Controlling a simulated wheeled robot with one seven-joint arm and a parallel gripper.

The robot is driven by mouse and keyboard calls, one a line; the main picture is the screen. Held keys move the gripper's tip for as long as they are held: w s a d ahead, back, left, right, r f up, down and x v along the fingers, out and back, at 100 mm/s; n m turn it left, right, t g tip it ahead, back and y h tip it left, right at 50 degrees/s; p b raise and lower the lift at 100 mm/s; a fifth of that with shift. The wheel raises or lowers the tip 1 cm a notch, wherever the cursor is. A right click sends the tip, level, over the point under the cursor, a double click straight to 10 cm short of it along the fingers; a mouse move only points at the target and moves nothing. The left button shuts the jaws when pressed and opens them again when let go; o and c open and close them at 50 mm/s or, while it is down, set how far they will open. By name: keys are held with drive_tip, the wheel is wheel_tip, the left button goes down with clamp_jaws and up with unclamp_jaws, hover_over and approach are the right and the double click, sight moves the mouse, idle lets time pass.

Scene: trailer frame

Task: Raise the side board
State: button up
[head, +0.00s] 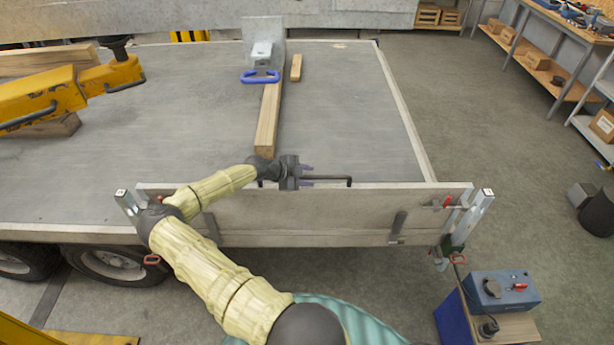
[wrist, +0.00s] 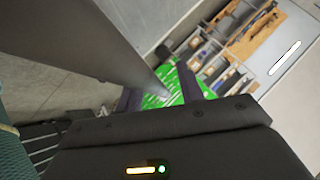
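The side board (head: 310,212) stands about upright along the near edge of the trailer bed, between a left post (head: 128,203) and a right post (head: 478,212). Its top edge is near the post tops; I cannot tell whether it leans slightly. A thin dark handle bar (head: 335,179) runs along its top edge. My gripper (head: 308,176) is at the left part of this bar, fingers apart on either side of it. In the wrist view, my fingers (wrist: 168,95) also stand apart, with a grey bar-like shape between them and a gap beside it. A red-handled latch (head: 447,202) sits by the right post.
The trailer bed (head: 350,110) holds a timber beam (head: 268,120), a blue-handled tool (head: 260,77) and a yellow machine arm (head: 60,95). A small table (head: 505,328) with a blue box (head: 503,291) stands right of my arm.

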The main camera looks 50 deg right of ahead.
drive_tip(key=shift+w+a+r, duration=0.15)
drive_tip(key=shift+w+a, duration=0.05)
drive_tip(key=shift+a, duration=0.05)
drive_tip(key=b+v, duration=0.5)
drive_tip(key=v, duration=1.1)
drive_tip(key=shift+a+r, duration=0.2)
